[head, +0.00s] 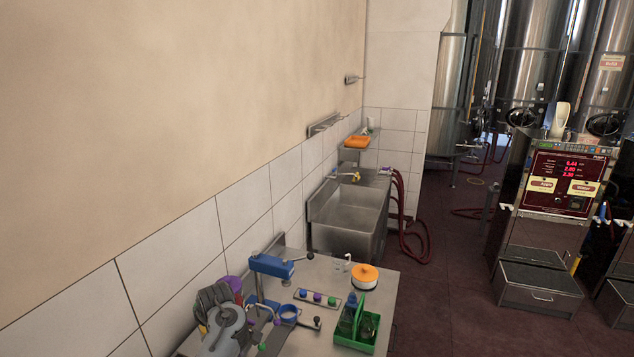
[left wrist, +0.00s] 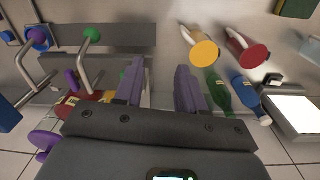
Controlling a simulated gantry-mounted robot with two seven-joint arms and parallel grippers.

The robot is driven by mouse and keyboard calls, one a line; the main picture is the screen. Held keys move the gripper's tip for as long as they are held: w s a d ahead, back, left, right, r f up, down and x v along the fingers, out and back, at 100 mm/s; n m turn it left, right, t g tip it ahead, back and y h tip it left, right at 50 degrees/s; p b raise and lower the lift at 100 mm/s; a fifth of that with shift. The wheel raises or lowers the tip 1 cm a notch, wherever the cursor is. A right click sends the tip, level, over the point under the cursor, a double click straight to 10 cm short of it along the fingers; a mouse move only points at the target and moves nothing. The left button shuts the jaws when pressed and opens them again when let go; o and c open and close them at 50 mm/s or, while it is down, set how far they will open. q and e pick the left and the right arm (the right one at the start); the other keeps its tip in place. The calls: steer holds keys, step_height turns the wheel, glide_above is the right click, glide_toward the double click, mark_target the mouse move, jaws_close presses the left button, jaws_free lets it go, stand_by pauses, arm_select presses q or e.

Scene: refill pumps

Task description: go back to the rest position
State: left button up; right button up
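My left gripper (left wrist: 160,78) shows in the left wrist view with its two purple fingers apart and nothing held between them. A green bottle (left wrist: 218,92) and a blue bottle (left wrist: 243,90) are to the right of the fingers.
A worktable (head: 325,268) holds a blue device (head: 272,265), an orange-topped round container (head: 365,275) and a green crate (head: 354,338) with bottles. A sink (head: 348,222) stands behind it. A pump machine (head: 560,183) with red display stands right. Open floor (head: 450,295) lies between.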

arm_select(q)
steer(key=s+a+f+m+t+p, duration=0.1)
steer(key=s+f+m+p, duration=0.15)
steer(key=s+f, duration=0.45)
steer(key=s+a+f+m+p, duration=0.1)
steer(key=s+f+m+p, duration=0.2)
steer(key=s, duration=0.7)
steer(key=s+r+m+t+p, duration=0.1)
steer(key=s+r+m, duration=0.3)
steer(key=s, duration=0.8)
steer(key=s+d+r+m+t+p, duration=0.1)
steer(key=s+r+m, duration=0.3)
steer(key=s, duration=0.8)
step_height(320, 180, up, 2)
steer(key=shift+s+d+r, duration=0.15)
steer(key=shift+d, duration=0.15)
steer(key=shift+m, duration=0.25)
